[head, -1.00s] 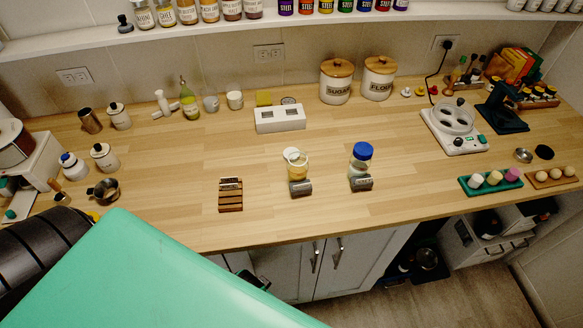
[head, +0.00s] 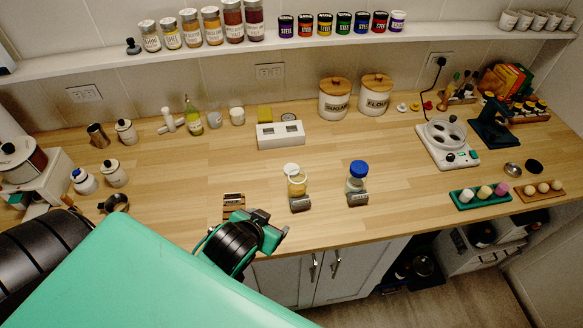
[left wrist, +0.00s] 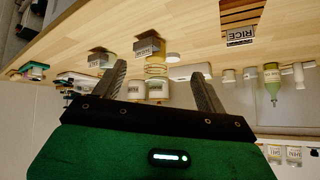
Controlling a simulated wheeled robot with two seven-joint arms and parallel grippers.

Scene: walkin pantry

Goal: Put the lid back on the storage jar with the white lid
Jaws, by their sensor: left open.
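The storage jar (head: 297,187) holds something yellow and stands upright on the counter behind a dark label block. A white round lid (head: 291,168) shows at its upper left in the head view; in the left wrist view the white disc (left wrist: 173,57) lies beside the jar (left wrist: 155,68), off its mouth. My left gripper (head: 274,232) is over the counter's front edge, in front of the jar and apart from it. In the left wrist view its two fingers (left wrist: 159,75) are spread with nothing between them, pointing towards the jar. My right gripper is not in view.
A blue-lidded jar (head: 357,181) stands to the right. A slatted wooden rack (head: 233,207) lies to the left, partly behind my gripper. A white block (head: 281,136) stands further back. The counter (head: 205,162) is clear left of the jar.

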